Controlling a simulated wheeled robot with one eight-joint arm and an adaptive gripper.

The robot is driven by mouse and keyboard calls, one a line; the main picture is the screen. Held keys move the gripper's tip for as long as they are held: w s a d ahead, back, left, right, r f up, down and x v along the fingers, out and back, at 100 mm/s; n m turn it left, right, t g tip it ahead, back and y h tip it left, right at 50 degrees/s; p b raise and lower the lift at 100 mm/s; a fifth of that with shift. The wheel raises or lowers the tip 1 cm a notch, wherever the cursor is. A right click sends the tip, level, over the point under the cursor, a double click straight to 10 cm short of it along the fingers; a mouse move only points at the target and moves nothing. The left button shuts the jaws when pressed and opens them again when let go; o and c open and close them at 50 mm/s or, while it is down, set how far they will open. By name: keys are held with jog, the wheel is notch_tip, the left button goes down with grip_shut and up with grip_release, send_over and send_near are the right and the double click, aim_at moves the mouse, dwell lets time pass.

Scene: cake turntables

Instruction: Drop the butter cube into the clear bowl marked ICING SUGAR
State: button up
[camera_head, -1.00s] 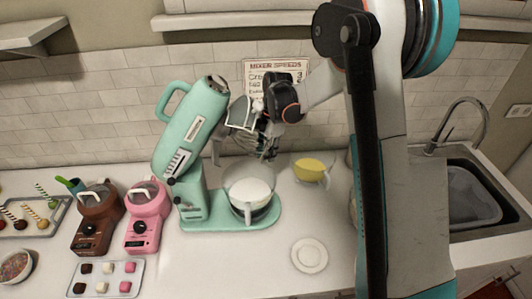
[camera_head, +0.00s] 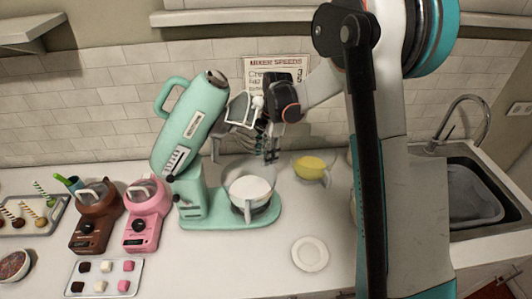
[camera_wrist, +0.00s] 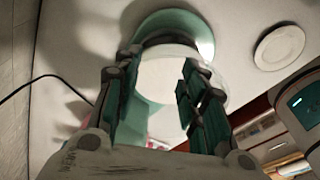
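A clear bowl (camera_head: 273,198) with white contents (camera_head: 249,190) stands on the base of the mint-green mixer (camera_head: 192,125), whose head is tilted up. No ICING SUGAR label can be read on it. The white contents (camera_wrist: 165,80) also show in the wrist view. My gripper (camera_head: 270,157) is above the bowl's back right side, apart from it. In the wrist view my gripper (camera_wrist: 160,68) has its two fingers spread, with nothing visible held between them. I cannot make out a butter cube in either view.
A clear jug with yellow contents (camera_head: 310,167) stands right of the mixer. A white plate (camera_head: 310,254) lies in front. Pink (camera_head: 146,214) and brown (camera_head: 97,213) machines and a tray of small cubes (camera_head: 134,287) are at left. The sink (camera_head: 473,195) is at right.

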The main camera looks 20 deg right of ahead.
jog(key=shift+r+p, duration=0.45)
jog(key=shift+r, duration=0.05)
notch_tip(320, 180, up, 11)
jog(key=d, duration=0.2)
jog(key=s+a+r+m+t, duration=0.1)
jog(key=s+r+m+t, duration=0.1)
jog(key=s+r+m, duration=0.45)
jog(key=s+a+r+m+t+h, duration=0.1)
jog(key=s+m+t, duration=0.4)
jog(key=s+m, duration=0.8)
jog(key=s+p, duration=0.1)
jog(key=s, duration=0.8)
jog(key=shift+r+m+t+h, duration=0.15)
jog(key=shift+m+t+h, duration=0.15)
jog(key=shift+m+h, duration=0.1)
